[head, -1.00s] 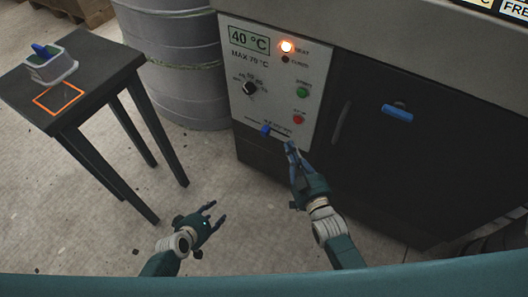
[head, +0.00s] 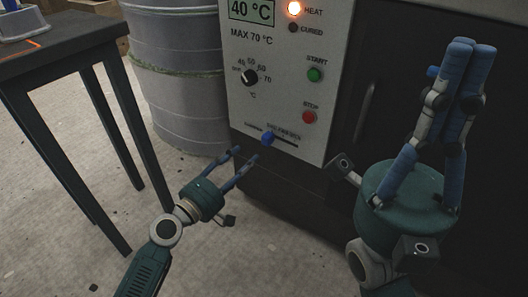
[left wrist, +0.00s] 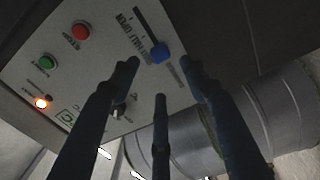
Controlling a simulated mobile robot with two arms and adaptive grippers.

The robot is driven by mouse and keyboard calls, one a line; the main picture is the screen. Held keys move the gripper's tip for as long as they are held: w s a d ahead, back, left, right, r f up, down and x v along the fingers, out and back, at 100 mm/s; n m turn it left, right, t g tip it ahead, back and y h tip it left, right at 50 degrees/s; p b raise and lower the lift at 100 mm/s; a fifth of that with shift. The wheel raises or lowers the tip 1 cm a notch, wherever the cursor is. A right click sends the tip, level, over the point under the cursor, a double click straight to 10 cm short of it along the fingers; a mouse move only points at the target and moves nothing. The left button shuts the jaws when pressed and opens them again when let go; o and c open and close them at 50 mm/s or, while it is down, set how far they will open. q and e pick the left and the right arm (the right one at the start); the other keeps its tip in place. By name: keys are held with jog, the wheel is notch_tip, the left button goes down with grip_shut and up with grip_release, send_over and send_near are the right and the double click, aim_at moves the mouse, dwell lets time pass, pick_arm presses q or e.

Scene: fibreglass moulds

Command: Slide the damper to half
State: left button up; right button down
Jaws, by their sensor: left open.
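The damper is a blue slider knob (head: 267,138) at the bottom of the white control panel (head: 285,85). It sits at the left part of a short dark slot, with small labels above that are hard to read. In the left wrist view the blue knob (left wrist: 160,53) shows beyond the fingertips, with the dark slot running up and left from it. My left gripper (head: 246,158) is open and empty, just below and left of the knob, apart from it. My right gripper (head: 468,48) is raised at the right, its fingers together with nothing visible between them.
The panel has a dial (head: 250,77), a green button (head: 315,74), a red button (head: 309,117) and a lit heat lamp (head: 294,9). A grey drum (head: 185,80) stands left of the cabinet. A dark table (head: 65,48) is at the far left.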

aim_at(264, 142)
pick_arm(q)
jog(key=b+x, duration=0.2)
jog(key=x, duration=0.8)
